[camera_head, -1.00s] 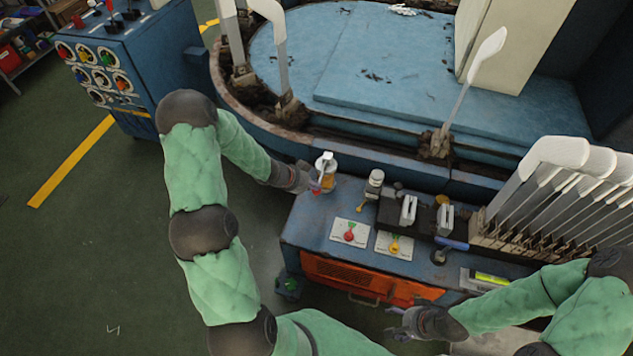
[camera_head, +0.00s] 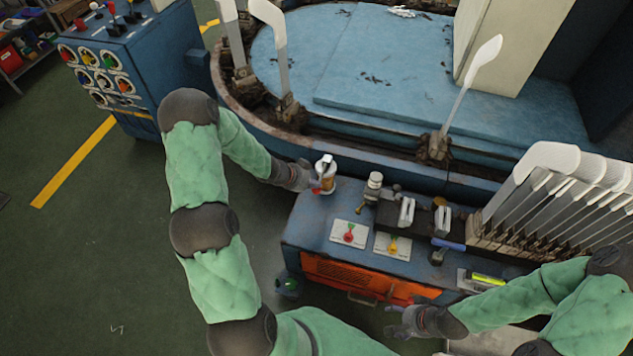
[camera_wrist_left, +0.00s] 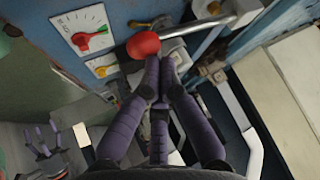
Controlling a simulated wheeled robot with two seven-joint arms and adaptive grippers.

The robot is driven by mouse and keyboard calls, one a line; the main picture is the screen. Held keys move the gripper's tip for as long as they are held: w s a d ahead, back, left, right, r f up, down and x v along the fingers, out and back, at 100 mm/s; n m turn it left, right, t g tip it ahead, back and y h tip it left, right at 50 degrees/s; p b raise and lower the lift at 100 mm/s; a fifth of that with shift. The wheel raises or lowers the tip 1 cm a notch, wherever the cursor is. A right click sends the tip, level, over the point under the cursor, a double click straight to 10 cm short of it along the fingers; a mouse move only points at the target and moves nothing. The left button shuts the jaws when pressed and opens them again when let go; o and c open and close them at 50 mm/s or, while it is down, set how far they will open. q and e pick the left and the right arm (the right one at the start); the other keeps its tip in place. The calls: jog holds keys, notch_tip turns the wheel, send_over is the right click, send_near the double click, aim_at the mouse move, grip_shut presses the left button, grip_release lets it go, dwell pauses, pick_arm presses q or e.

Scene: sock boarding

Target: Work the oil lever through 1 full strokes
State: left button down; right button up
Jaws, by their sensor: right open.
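The oil lever shows in the left wrist view as a red ball knob (camera_wrist_left: 143,44) on a bright metal rod (camera_wrist_left: 200,25). In the head view, the knob is a small red spot beside the amber oiler (camera_head: 327,178) on the blue bench's left corner. My left gripper (camera_head: 307,178) is at the oiler's left side. In the wrist view its fingertips (camera_wrist_left: 160,58) are together, right at the knob; whether they touch it cannot be told. My right gripper (camera_head: 393,322) is open and empty in front of the bench; it also shows in the left wrist view (camera_wrist_left: 45,148).
Two dial cards (camera_head: 348,234) lie on the blue bench (camera_head: 310,225), with white-handled switches (camera_head: 406,211) behind. A rack of white sock boards (camera_head: 548,160) stands at right. The round blue machine (camera_head: 400,70) is behind. A control cabinet (camera_head: 150,60) stands far left; the green floor (camera_head: 90,250) is clear.

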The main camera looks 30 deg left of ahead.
pick_arm(q)
jog(key=shift+w+r+p, duration=0.2)
jog(key=shift+r+p, duration=1.4)
jog(key=shift+p, duration=0.25)
jog(key=r+p, duration=0.1)
jog(key=p, duration=0.1)
jog(key=r+p, duration=0.4)
jog(key=shift+w+a, duration=0.1)
jog(key=shift+w, duration=0.2)
